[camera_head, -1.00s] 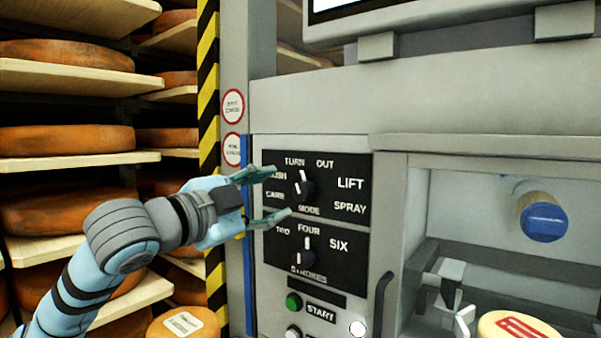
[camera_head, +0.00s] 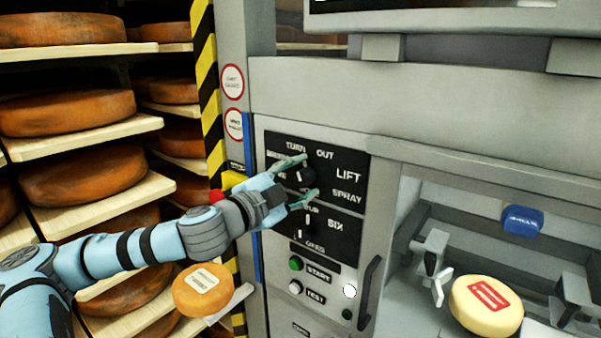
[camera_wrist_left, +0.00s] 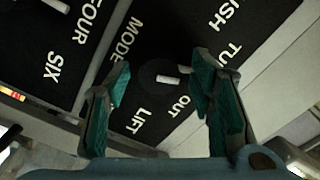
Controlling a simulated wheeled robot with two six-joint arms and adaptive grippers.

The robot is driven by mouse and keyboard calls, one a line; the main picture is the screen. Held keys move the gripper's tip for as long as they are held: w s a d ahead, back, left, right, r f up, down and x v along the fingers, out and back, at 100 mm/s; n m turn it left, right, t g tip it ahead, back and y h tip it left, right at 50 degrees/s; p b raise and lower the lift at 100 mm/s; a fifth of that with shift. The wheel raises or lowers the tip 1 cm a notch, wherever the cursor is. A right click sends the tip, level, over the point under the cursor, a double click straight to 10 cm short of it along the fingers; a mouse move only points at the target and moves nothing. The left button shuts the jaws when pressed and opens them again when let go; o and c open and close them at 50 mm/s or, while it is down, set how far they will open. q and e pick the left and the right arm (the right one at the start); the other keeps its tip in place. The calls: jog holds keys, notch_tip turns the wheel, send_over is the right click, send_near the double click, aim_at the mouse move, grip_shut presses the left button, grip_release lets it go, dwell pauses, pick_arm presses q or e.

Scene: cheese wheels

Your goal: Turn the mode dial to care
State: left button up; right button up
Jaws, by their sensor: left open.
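The mode dial (camera_head: 306,175) is a black knob with a white mark on the upper black panel (camera_head: 357,160) of the machine. Its mark points roughly upward, near TURN and OUT; the exact setting is hard to tell. My left gripper (camera_head: 310,176) is open, with one teal fingertip above the dial and one below it. In the left wrist view the dial (camera_wrist_left: 165,80) shows between the two spread fingers, and I cannot tell whether they touch it. The CARE label is hidden behind the gripper in the head view. My right gripper is not in view.
A second dial (camera_head: 302,229) sits just below on its own panel. Under it are a green START button (camera_head: 295,264), a white TEST button (camera_head: 295,287) and a dark handle (camera_head: 369,292). Shelves with orange cheese wheels (camera_head: 75,112) stand at left. A pale cheese (camera_head: 470,318) lies in the right bay.

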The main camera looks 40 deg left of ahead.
pick_arm(q)
jog(key=c, duration=1)
jog(key=shift+d, duration=0.15)
jog(key=shift+c, duration=0.8)
jog(key=shift+f, duration=0.1)
